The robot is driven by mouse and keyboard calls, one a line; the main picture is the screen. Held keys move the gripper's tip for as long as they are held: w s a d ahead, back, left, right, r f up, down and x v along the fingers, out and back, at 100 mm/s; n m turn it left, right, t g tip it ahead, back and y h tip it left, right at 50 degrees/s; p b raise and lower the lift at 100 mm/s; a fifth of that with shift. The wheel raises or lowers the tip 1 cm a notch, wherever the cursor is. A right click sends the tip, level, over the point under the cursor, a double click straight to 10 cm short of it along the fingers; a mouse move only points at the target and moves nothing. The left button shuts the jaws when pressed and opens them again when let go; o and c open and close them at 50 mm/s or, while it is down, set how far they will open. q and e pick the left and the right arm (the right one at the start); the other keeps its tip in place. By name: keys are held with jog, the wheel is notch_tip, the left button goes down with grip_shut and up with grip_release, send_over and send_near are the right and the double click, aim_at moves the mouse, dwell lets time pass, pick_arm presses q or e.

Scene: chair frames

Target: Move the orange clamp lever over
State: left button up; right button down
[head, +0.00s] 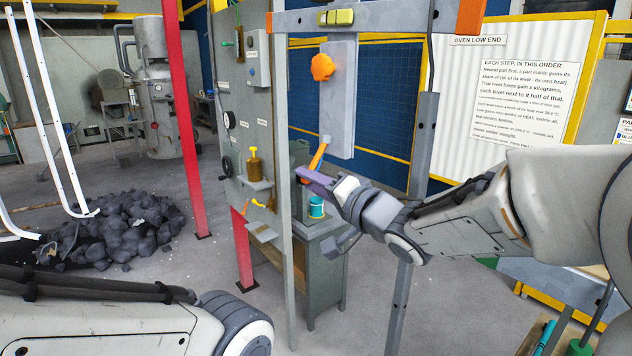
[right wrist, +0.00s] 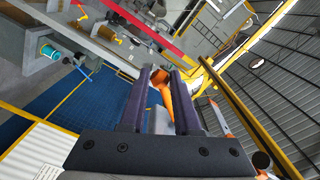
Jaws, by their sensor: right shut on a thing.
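The orange clamp lever (head: 318,156) hangs from the lower end of the grey upright plate in the head view, slanting down to the left. My right gripper (head: 312,178) is at its lower end, with purple fingers shut on it. In the right wrist view the orange lever (right wrist: 167,92) shows between the two fingers of the right gripper (right wrist: 162,76). The fingers hide part of the lever. My left gripper is out of view; only part of my left arm shows at the lower left.
An orange knob (head: 322,67) sits higher on the grey plate (head: 340,105). To the left stands a grey panel (head: 248,110) with a gauge and fittings. A red post (head: 185,120) and coal pile (head: 125,225) are farther left.

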jog(key=shift+s+a+r, duration=0.15)
jog(key=shift+a+r, duration=0.05)
jog(key=shift+r, duration=0.25)
jog(key=shift+s+a+r+p, duration=0.25)
jog(key=shift+a+r+p, duration=0.1)
jog(key=shift+r, duration=0.15)
jog(key=shift+s+a+r+p, duration=0.25)
jog(key=shift+a+r+p, duration=0.05)
jog(key=shift+r, duration=0.2)
jog(key=shift+s+a+r+p, duration=0.15)
jog(key=shift+a+r+p, duration=0.05)
jog(key=shift+r+p, duration=0.35)
jog(key=shift+s+a+r+p, duration=0.1)
jog(key=shift+a+r+p, duration=0.05)
jog(key=shift+r+p, duration=0.35)
jog(key=shift+r, duration=0.15)
